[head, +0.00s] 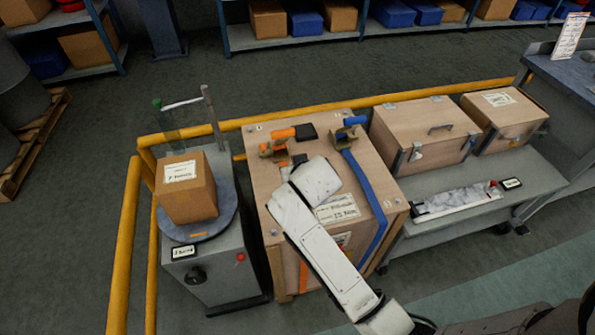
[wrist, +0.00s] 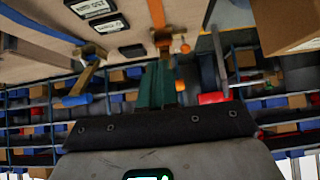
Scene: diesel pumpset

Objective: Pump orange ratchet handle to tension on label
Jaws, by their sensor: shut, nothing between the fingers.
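My white arm reaches over the crate and hides my gripper in the head view. In the wrist view my gripper (wrist: 160,68) has green fingers, shut and empty, near an orange strap (wrist: 163,36). Contact with the handle cannot be told.
A grey machine (head: 220,265) carrying a cardboard box (head: 186,188) stands left of the crate. A yellow rail (head: 126,240) runs along the left and back. A bench with two wooden boxes (head: 422,133) stands right. Floor behind the rail is clear.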

